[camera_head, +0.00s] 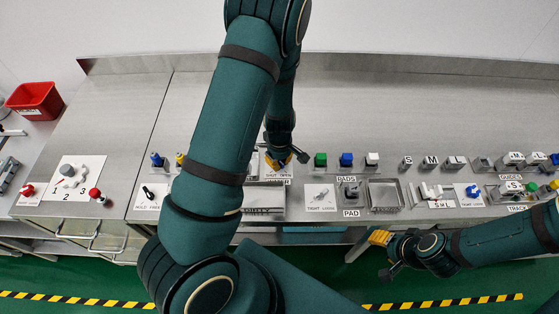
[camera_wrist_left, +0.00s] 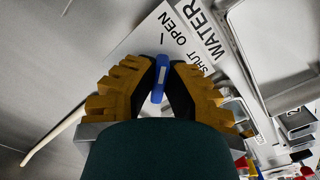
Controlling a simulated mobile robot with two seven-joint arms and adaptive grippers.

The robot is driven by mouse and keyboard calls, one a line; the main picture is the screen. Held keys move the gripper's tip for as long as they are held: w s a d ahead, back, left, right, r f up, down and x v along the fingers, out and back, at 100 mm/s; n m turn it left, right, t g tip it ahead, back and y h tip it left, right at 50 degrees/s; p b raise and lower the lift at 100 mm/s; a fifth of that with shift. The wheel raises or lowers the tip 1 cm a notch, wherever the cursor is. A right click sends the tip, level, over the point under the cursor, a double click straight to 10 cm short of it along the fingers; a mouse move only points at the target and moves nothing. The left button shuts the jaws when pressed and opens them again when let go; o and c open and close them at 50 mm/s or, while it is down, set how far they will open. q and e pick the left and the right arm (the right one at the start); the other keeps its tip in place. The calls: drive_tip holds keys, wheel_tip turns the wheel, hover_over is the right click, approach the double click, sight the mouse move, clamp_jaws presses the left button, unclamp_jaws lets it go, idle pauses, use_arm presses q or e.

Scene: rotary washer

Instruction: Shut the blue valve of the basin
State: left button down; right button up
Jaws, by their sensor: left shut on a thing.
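The blue valve handle (camera_wrist_left: 159,78) shows in the left wrist view, between the yellow-brown fingers of my left gripper (camera_wrist_left: 158,85). The gripper is shut on it. The handle stands nearly upright in that picture, beside a white label plate (camera_wrist_left: 140,48) reading OPEN, SHUT and WATER. In the head view my left gripper (camera_head: 280,160) is down at the counter and hides the valve. A metal basin (camera_head: 265,199) lies just in front of it, partly behind my left arm. My right gripper (camera_head: 380,240) hangs at the counter's front edge, and its opening is unclear.
Right of my left gripper stand green (camera_head: 320,159), blue (camera_head: 346,159) and white (camera_head: 372,159) blocks. A tight/loose switch plate (camera_head: 320,197) and a metal tray (camera_head: 385,194) lie in front. A red bin (camera_head: 35,100) is far left. The counter's back (camera_head: 390,110) is clear.

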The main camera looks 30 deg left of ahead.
idle(0.3)
use_arm(q)
drive_tip(key=m, duration=0.4)
drive_tip(key=shift+s+f, duration=0.1)
drive_tip(key=shift+s, duration=0.05)
drive_tip(key=m+b, duration=0.1)
drive_tip(key=m, duration=0.3)
drive_tip(key=shift+a, duration=0.1)
drive_tip(key=m+b, duration=0.1)
drive_tip(key=m, duration=0.4)
drive_tip(key=shift+s+a, duration=0.1)
drive_tip(key=shift+a+m+b, duration=0.1)
drive_tip(key=shift+m+b, duration=0.55)
drive_tip(key=shift+m, duration=1.25)
drive_tip(key=c, duration=1)
unclamp_jaws()
